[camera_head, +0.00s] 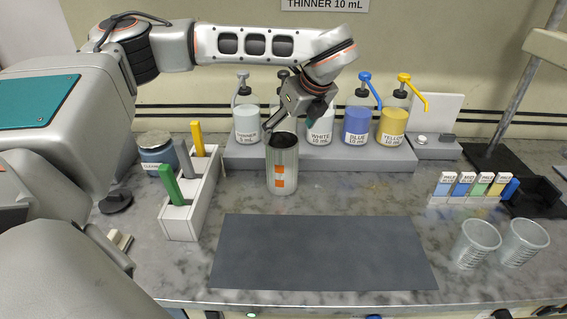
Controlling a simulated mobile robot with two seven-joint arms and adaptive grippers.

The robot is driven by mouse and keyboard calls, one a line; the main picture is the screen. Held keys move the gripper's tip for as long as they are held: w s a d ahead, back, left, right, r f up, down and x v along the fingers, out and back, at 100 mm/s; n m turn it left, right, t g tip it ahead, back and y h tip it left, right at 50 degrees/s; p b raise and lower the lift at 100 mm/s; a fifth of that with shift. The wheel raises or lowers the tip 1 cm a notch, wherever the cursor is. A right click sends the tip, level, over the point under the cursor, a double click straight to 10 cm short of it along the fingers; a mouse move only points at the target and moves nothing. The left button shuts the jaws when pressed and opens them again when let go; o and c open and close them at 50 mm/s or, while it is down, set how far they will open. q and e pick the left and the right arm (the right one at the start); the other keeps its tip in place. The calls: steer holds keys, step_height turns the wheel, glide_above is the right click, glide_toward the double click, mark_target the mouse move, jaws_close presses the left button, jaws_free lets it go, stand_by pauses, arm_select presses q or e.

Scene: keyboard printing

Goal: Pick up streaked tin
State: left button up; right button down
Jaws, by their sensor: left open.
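The streaked tin (283,170) is a grey-silver cylinder with a dark open top and orange patches on its side. It stands upright on the marbled counter, in front of the grey bottle step. My left gripper (275,128) reaches in from above, pointing down and to the left. Its fingers are open at the tin's upper rim, and I cannot tell whether they touch it. My right gripper is not in view.
Pump bottles stand on a grey step (240,158) behind the tin. A white holder (204,200) with coloured-handled tools is to its left, beside a blue jar (157,155). A dark mat (320,252) lies in front. Clear cups (474,243) stand at right.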

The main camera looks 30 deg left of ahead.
mark_target(282, 141)
arm_select(q)
steer(key=p+x, duration=0.1)
steer(key=x, duration=0.5)
steer(key=shift+s, duration=0.2)
steer(key=c, duration=2.2)
